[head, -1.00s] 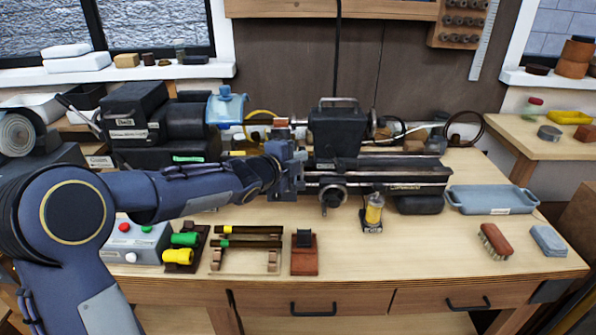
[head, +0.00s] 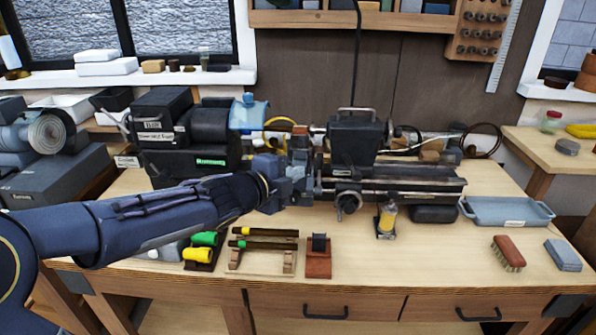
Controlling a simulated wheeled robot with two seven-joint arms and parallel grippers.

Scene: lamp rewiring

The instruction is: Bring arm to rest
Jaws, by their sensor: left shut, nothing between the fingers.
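My left arm (head: 150,215) comes in from the left over the front of the workbench (head: 420,265). Its left gripper (head: 298,160) is shut and empty in front of the small black lathe (head: 355,140), near the chuck end. The gripper's blue-grey body overlaps the lathe's left part in the picture, so I cannot tell whether they touch. My right gripper is not in view.
Below the arm are a rack with green and yellow-tipped tools (head: 265,238), a red block stand (head: 318,260) and green and yellow pieces (head: 200,250). An oil bottle (head: 387,217), blue tray (head: 508,210), brush (head: 508,252) and blue-grey block (head: 563,254) stand right.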

